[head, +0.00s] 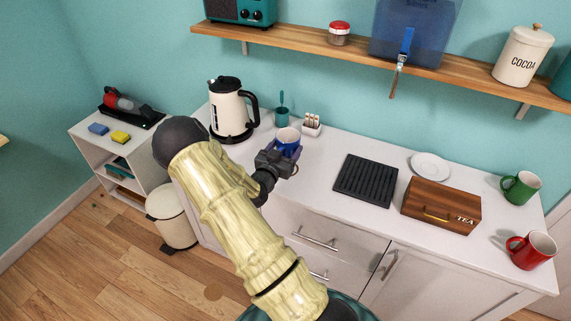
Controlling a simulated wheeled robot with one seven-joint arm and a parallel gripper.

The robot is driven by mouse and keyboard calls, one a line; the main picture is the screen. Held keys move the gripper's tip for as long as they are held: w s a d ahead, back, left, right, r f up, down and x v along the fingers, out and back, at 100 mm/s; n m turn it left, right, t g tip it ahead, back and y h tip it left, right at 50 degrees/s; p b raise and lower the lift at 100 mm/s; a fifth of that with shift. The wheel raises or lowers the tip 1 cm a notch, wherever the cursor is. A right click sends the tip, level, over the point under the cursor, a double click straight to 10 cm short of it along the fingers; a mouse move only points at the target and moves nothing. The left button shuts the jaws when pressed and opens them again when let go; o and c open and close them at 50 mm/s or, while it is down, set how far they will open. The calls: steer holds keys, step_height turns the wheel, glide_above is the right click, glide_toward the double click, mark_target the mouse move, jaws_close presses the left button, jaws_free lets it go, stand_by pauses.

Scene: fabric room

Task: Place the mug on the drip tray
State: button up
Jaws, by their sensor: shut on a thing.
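A blue mug (288,137) with a pale inside is at my gripper (283,154), near the back left part of the white counter. My gripper is shut on the blue mug; the fingers and the mug's lower part overlap, so the exact grip is partly hidden. I cannot tell whether the mug's base touches the counter. The black ribbed drip tray (366,180) lies flat on the counter to the right of my gripper. Its top is empty.
A kettle (229,108), teal cup (282,117) and toast rack (311,126) stand behind and left. A wooden tea box (441,205) and white plate (430,166) are right of the tray. Green (521,187) and red (531,249) mugs stand far right. A dispenser (413,30) sits on the shelf above.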

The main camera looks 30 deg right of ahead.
steer(key=shift+f, duration=1.2)
steer(key=shift+f+p, duration=0.35)
steer(key=shift+f, duration=1.55)
steer(key=shift+f, duration=0.2)
steer(key=o, duration=1.2)
steer(key=shift+c, duration=0.2)
steer(key=shift+r, duration=0.1)
